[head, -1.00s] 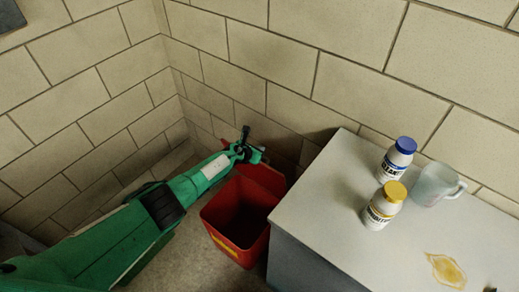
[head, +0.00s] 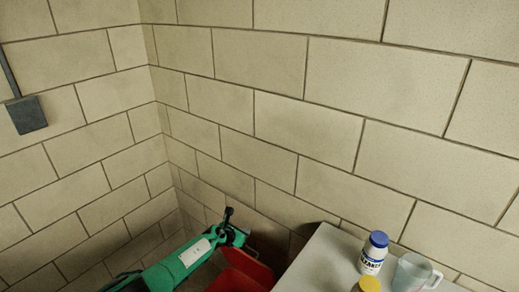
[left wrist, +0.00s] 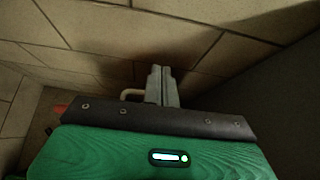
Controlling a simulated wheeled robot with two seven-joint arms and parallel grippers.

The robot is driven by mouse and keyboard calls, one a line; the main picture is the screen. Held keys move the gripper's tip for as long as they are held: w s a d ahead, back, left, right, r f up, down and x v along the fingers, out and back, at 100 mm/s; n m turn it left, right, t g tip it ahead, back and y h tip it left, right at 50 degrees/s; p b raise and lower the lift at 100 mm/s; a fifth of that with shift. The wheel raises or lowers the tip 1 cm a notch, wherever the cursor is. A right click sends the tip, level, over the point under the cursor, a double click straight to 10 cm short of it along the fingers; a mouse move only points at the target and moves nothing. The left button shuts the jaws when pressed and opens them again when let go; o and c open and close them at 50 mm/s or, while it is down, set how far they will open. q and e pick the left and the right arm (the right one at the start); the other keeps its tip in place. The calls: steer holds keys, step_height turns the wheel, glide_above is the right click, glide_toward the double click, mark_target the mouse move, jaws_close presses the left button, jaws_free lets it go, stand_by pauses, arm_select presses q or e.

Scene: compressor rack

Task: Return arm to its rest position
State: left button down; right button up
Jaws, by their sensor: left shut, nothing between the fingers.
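My left arm, green with a white band, comes in from the lower left in the head view. Its gripper (head: 232,233) is above the red bin, near the wall corner, and is small and dark there. In the left wrist view the grey fingers of my left gripper (left wrist: 161,85) are together with nothing between them. They point toward the block wall. My right gripper is not in view.
A red bin (head: 246,272) stands below my left gripper, left of a white-topped counter (head: 318,262). On the counter are a blue-capped bottle (head: 372,256), a yellow-capped bottle (head: 368,285) cut by the frame, and a clear jug (head: 411,273). A grey box (head: 26,115) is on the left wall.

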arm_select(q)
steer(key=s+d+r+n+t+y, duration=0.25)
steer(key=s+d+n+t, duration=0.25)
steer(key=s+n, duration=0.75)
steer(key=s+a+r+n+g+y, duration=0.1)
steer(key=s+a+n+g+y, duration=0.2)
steer(key=s+a+n, duration=0.6)
steer(key=s+a+n+g+y, duration=0.25)
steer(key=s+a+n, duration=0.25)
steer(key=s+n, duration=0.7)
steer(key=s+a+r+n+g+h, duration=0.1)
steer(key=s+a+r+n+g, duration=0.2)
steer(key=s, duration=0.7)
steer(key=s+a+r+n+g+h, duration=0.1)
steer(key=s+a+r+n+g, duration=0.25)
steer(key=s, duration=0.65)
step_height(320, 180, down, 30)
steer(key=s+a+f+g, duration=0.1)
steer(key=s+a+f, duration=0.1)
steer(key=s+f, duration=1.8)
steer(key=shift+a+n, duration=0.3)
